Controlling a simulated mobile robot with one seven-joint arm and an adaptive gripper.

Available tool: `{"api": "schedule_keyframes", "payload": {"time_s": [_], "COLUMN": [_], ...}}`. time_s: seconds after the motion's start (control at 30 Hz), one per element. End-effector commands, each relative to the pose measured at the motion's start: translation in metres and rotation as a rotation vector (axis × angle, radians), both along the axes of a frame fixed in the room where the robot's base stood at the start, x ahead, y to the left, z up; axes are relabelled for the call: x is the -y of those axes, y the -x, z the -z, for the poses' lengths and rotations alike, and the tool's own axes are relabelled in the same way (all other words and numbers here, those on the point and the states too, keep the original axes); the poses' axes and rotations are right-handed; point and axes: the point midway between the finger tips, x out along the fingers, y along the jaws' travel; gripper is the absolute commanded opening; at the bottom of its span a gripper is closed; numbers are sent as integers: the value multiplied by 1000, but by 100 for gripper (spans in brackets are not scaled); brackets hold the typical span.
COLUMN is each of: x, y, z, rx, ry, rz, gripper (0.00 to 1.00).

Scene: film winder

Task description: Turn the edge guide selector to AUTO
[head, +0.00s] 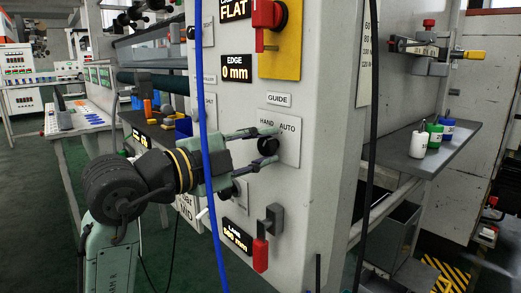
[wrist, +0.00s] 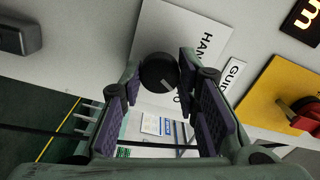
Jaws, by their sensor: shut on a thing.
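The edge guide selector is a round black knob (head: 268,145) on a light plate marked HAND and AUTO, under a GUIDE label (head: 279,99). My gripper (head: 270,148) reaches it from the left, one finger above the knob and one below. In the wrist view the knob (wrist: 156,72) sits between the fingertips (wrist: 160,69), and my gripper is shut on it. A pale pointer line shows on the knob's face there, towards its lower right. HAND (wrist: 207,48) is readable in the wrist view, while AUTO is mostly hidden by a finger.
A red switch on a yellow plate (head: 282,65) is above the selector. A red-handled lever (head: 261,250) is below it. A blue cable (head: 205,120) hangs in front of the panel, close to my arm. A shelf (head: 415,160) with small bottles is at right.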

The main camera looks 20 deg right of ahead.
Motion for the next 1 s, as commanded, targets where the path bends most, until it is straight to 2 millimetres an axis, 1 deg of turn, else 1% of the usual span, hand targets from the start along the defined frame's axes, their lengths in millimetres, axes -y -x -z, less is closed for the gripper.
{"api": "schedule_keyframes", "payload": {"time_s": [0.27, 0.3, 0.57, 0.87, 1.0], "x": [0, 0, 0, -1, -11], "y": [0, 0, 0, 0, 3], "z": [0, 0, 0, 0, 0], "rx": [1, 1, 0, -1, 0], "ry": [-1, -1, 0, 0, 2], "rz": [0, 0, 0, 0, -2], "gripper": [1, 32, 49, 50, 50]}}
